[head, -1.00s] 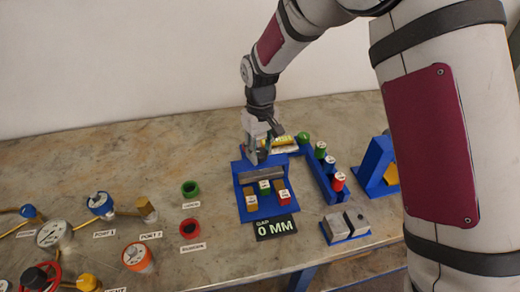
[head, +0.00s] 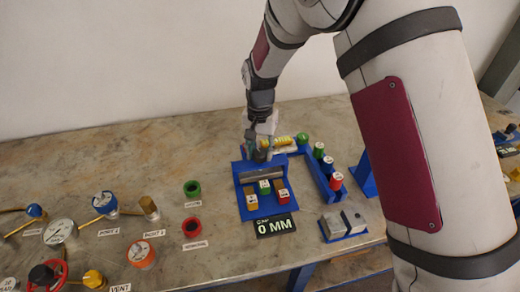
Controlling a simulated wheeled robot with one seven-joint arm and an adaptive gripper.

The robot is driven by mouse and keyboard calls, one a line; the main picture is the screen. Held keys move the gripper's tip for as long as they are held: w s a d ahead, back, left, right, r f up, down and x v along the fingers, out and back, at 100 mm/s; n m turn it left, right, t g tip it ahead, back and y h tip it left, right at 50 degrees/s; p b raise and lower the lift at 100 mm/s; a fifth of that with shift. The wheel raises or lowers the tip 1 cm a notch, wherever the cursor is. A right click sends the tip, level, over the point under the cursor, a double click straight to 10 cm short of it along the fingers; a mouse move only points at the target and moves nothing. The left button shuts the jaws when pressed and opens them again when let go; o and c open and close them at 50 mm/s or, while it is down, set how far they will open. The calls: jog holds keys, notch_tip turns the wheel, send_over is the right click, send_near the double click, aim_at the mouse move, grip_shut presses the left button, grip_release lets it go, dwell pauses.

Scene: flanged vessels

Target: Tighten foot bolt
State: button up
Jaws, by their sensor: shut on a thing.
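A blue fixture (head: 240,207) stands on the bench, with a grey bar (head: 263,174) across it and several coloured, labelled blocks in front of the bar. My gripper (head: 261,155) points down at the back of the fixture, behind the bar. It is shut on a small dark part there, which I take to be the foot bolt. The fingers and the bar's back side hide most of it, so its seating cannot be told. A black display (head: 275,225) at the fixture's front reads 0 MM.
A grey block on a blue base (head: 342,224) is at front right. Green (head: 192,188) and red (head: 191,226) cups, gauges and valves fill the left. Bare bench lies behind.

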aim_at(260, 152)
jog(key=shift+m, duration=1.2)
jog(key=shift+o, duration=0.2)
jog(key=shift+p, duration=0.3)
jog(key=shift+c, duration=0.2)
jog(key=o, duration=1.2)
jog(key=shift+r, duration=6)
